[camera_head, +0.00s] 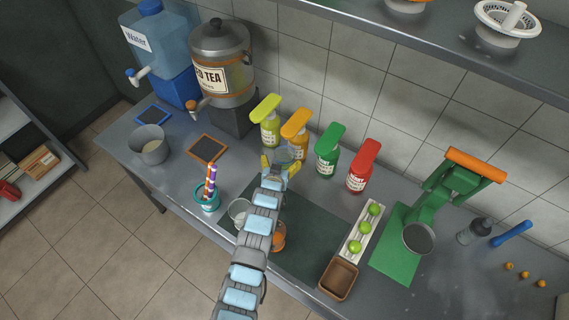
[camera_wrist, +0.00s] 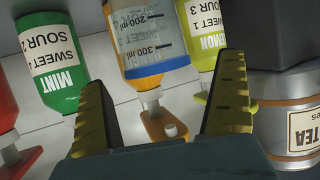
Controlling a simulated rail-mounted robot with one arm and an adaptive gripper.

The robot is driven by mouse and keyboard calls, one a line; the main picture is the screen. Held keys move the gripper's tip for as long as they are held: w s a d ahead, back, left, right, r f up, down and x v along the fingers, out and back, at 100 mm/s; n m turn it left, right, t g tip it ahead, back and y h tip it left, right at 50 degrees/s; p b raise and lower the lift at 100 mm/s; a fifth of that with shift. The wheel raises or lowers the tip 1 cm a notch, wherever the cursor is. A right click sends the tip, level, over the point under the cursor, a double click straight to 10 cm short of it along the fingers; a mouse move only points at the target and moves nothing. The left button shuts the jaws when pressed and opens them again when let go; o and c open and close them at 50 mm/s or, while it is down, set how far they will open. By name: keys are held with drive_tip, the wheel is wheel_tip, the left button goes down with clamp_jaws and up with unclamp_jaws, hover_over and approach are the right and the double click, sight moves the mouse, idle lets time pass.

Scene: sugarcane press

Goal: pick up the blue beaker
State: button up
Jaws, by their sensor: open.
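A clear beaker with blue markings and printed ml numbers (camera_wrist: 172,22) shows at the top of the wrist view, upside down there. It overlaps the orange syrup bottle behind it, and its far end is cut off by the frame edge. It lies ahead, in the gap between my fingers, and no finger visibly touches it.
Yellow (camera_head: 267,128), green (camera_head: 328,158) and red (camera_head: 361,174) bottles line the wall beside the orange one. A clear glass (camera_head: 238,209) and a teal cup (camera_head: 207,198) stand left of my arm. A tray of limes (camera_head: 353,246) and a green press (camera_head: 430,205) stand right.

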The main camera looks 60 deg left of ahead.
sight(286, 151)
drive_tip(key=shift+x, duration=2.4)
drive_tip(key=shift+w+d+f, duration=0.1)
drive_tip(key=shift+d+f, duration=0.05)
drive_tip(key=shift+d, duration=0.1)
drive_tip(key=c, duration=1.2)
